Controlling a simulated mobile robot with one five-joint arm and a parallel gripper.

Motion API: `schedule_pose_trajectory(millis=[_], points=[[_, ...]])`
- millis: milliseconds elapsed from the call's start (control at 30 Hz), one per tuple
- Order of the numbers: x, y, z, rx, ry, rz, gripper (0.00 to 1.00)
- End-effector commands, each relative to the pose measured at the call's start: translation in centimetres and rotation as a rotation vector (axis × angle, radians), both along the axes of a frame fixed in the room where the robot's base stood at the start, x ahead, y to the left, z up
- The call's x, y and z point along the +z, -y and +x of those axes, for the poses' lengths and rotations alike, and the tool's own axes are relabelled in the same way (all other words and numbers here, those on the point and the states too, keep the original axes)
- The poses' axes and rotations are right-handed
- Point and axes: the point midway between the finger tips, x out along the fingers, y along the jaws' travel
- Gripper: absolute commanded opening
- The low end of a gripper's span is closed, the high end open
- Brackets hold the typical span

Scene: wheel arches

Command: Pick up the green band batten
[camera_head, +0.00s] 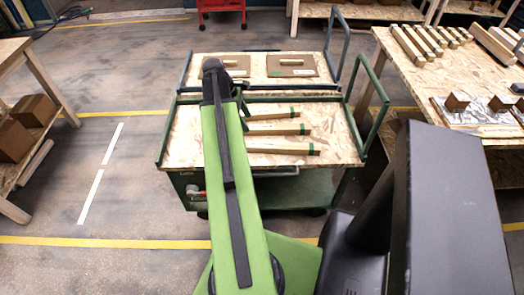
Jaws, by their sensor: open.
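Several wooden battens with green bands lie side by side on the near chipboard-topped trolley in the head view. The nearest green band batten (285,148) has its band at the right end. Another green band batten (275,131) lies just behind it, and a further one (270,116) lies farther back. Their left ends are hidden by my green arm. My gripper (243,99) is a small dark shape just right of the arm's end, above the trolley at the battens' far left side. It is open, and I see nothing held in it.
The trolley (345,150) has green rails and a raised handle at its right. A second trolley behind carries two flat boards (291,65). A workbench (455,70) with wooden bars stands at right, shelving with brown boxes (33,110) at left. Floor on the left is clear.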

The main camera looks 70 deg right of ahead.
Motion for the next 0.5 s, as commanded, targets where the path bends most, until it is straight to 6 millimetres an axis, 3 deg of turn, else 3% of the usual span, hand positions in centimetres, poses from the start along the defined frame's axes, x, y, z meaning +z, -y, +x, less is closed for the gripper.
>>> schedule_pose_trajectory(millis=[233,500], points=[[-1.5,0.1,-0.5,0.001,0.0,0.0,0.62],[-7.2,0.7,-2.4,0.0,0.001,-0.001,0.62]])
